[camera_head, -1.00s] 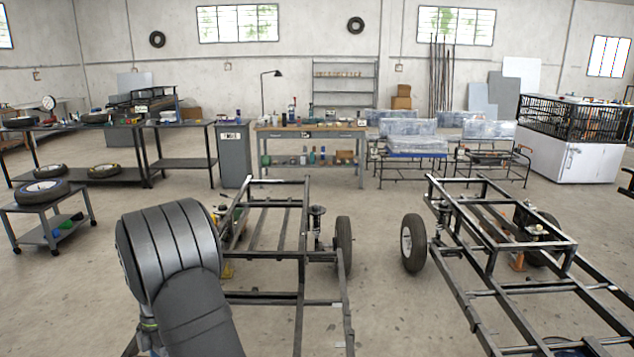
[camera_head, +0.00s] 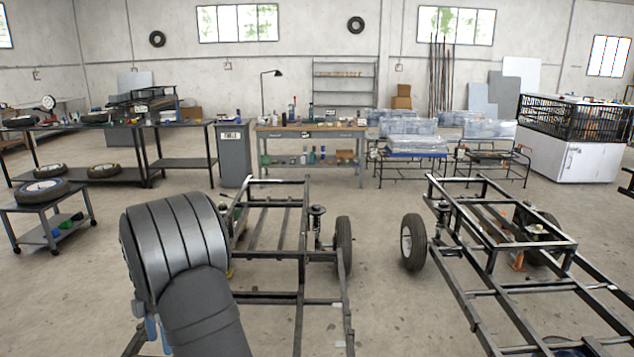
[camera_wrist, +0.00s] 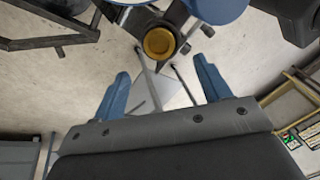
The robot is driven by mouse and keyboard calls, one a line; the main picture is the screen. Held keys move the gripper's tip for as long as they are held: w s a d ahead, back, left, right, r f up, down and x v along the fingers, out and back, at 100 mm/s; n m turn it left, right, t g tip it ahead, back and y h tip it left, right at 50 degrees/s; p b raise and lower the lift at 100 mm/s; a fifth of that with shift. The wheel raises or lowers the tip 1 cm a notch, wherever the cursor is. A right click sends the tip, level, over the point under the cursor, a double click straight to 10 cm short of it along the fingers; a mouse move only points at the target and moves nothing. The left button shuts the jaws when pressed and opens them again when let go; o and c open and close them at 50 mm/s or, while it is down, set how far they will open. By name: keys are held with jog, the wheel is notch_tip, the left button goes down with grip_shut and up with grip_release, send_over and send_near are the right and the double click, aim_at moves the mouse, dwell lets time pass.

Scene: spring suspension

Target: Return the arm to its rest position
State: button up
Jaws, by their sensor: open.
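My arm stands in the lower left of the head view, left of the middle chassis frame (camera_head: 300,250). In the wrist view the two blue fingers of my gripper (camera_wrist: 161,68) are spread apart with nothing held between them. In the head view, blue finger parts (camera_head: 155,332) show low beside my arm, partly hidden by it. A black spring strut (camera_head: 317,222) stands upright on the middle chassis, beside its wheel (camera_head: 343,245). A round yellow-centred part (camera_wrist: 159,42) lies beyond the fingers in the wrist view; I cannot tell what it belongs to.
A second chassis (camera_head: 490,270) with a wheel (camera_head: 413,241) stands at the right. A cart (camera_head: 50,220) with a tyre is at the left. A wooden-topped workbench (camera_head: 310,132) stands at the back. Bare floor lies between the cart and my arm and between the two chassis.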

jog(key=d+v, duration=0.1)
jog(key=v, duration=0.8)
jog(key=x, duration=1.1)
jog(key=a+x, duration=0.1)
jog(key=x, duration=0.4)
jog(key=shift+f, duration=0.3)
notch_tip(320, 180, up, 10)
jog(key=n+t, duration=0.2)
jog(key=t, duration=0.1)
jog(key=shift+f, duration=0.15)
jog(key=shift+o, duration=0.4)
